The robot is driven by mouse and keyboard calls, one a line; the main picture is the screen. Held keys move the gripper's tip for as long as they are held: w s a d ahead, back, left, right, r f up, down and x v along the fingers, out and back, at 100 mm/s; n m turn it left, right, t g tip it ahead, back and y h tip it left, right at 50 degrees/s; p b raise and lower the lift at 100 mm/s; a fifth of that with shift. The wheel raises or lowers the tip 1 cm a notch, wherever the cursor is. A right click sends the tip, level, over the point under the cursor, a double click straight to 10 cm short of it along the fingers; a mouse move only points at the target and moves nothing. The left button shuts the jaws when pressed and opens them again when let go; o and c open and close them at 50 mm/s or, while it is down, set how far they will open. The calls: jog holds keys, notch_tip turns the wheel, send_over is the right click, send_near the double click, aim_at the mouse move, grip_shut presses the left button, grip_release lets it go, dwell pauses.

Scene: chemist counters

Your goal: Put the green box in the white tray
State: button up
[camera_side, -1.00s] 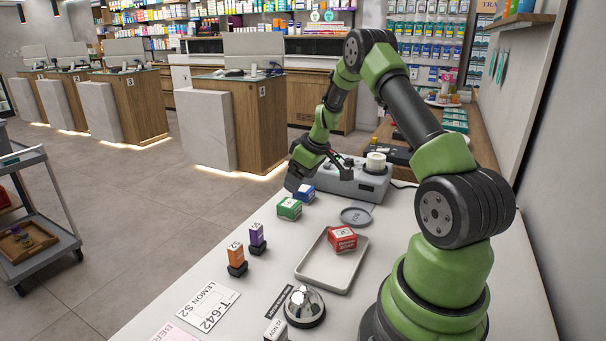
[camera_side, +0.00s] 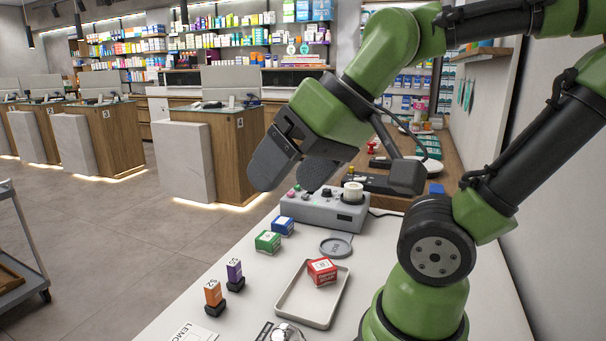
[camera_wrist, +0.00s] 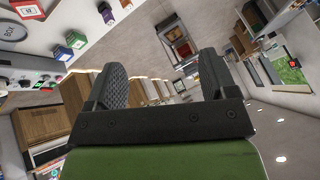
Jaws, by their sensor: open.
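The green box (camera_side: 268,241) stands on the white counter, left of the white tray (camera_side: 285,300) and close beside a blue box (camera_side: 283,226). The tray holds a red box (camera_side: 322,271) toward its far end; its near part is bare. My gripper (camera_side: 291,180) is raised above the counter, well clear of the green box, with its two fingers apart and nothing between them. In the wrist view my gripper (camera_wrist: 163,62) is open and empty, and the green box (camera_wrist: 76,40) shows at upper left, outside the fingers.
A grey device (camera_side: 325,208) stands behind the boxes, with a round grey dish (camera_side: 336,247) in front of it. An orange stamp (camera_side: 213,297) and a purple stamp (camera_side: 234,274) stand nearer on the left. A bell (camera_side: 284,332) sits at the bottom edge.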

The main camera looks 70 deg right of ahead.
jog(key=shift+o, duration=0.5)
jog(key=shift+s+a+f, duration=0.15)
jog(key=shift+s+a, duration=0.1)
jog(key=shift+s, duration=0.5)
jog(key=shift+w, duration=0.1)
